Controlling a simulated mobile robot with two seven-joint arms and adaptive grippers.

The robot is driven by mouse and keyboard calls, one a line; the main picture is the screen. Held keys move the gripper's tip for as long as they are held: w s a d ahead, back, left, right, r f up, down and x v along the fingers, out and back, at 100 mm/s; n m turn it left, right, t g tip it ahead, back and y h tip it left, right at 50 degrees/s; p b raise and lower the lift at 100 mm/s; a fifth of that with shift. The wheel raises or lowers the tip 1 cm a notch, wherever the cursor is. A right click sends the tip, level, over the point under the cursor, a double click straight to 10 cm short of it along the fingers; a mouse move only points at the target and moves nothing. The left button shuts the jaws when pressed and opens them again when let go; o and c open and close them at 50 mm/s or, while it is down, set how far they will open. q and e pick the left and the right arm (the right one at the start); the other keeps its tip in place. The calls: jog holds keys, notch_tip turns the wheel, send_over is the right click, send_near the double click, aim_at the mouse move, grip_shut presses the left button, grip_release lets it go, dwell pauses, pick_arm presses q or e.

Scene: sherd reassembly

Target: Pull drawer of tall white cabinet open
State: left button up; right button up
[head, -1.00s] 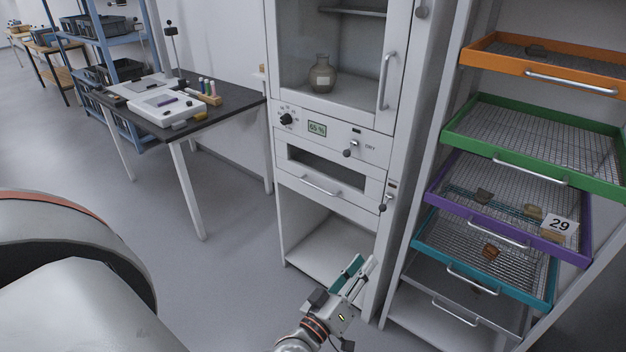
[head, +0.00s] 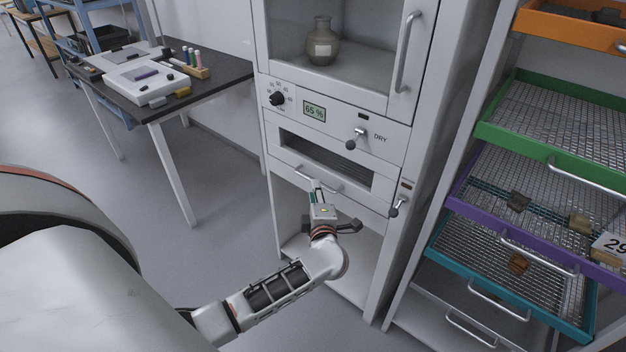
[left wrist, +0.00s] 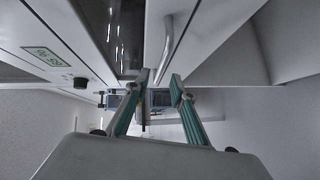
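The tall white cabinet (head: 392,165) stands in the middle of the head view. A silver bar handle (head: 302,175) runs along the drawer's lower part; a bar handle also shows in the left wrist view (left wrist: 168,45). My left gripper (head: 317,186) is at the handle's middle in the head view. In the left wrist view its teal-padded fingers (left wrist: 160,80) are apart, with the handle at the gap between their tips. Contact cannot be told. My right gripper is not in view.
Below the drawer is an open cabinet bay (head: 290,215). A latch knob (head: 398,205) sticks out at the drawer's right. A rack with coloured mesh trays (head: 480,130) stands at the right. A dark-topped table (head: 215,75) is at the left, with open floor before it.

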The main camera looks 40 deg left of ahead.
pick_arm(q)
jog(key=shift+b+x, duration=0.55)
jog(key=shift+x, duration=2.5)
grip_shut()
